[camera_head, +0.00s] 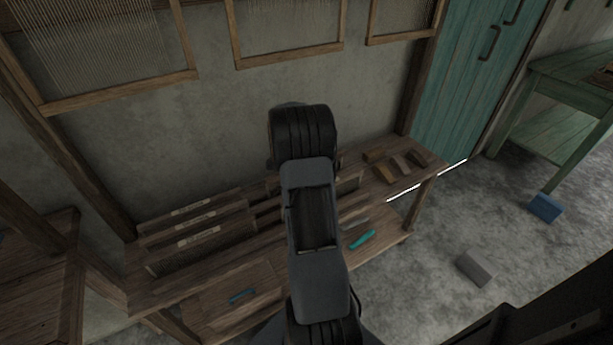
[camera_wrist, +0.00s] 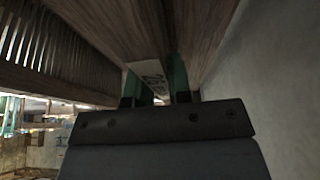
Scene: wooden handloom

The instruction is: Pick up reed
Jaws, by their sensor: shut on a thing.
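In the wrist view, my gripper (camera_wrist: 155,90) has its two green fingers closed on either side of a wooden bar with a white number label (camera_wrist: 147,72). This bar appears to be part of a reed (camera_wrist: 115,28); its full length is not visible. In the head view, my arm covers the gripper and the held part. Several other reeds (camera_head: 190,232), long wooden frames with pale labels, stand in a row at the left of the wooden bench.
The wooden bench (camera_head: 265,277) holds a teal tool (camera_head: 362,240), a blue tool (camera_head: 242,296) and small wooden blocks (camera_head: 385,173). Framed panels (camera_head: 290,55) hang above. A grey block (camera_head: 474,268) and a blue block (camera_head: 545,207) lie on the otherwise open floor at right.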

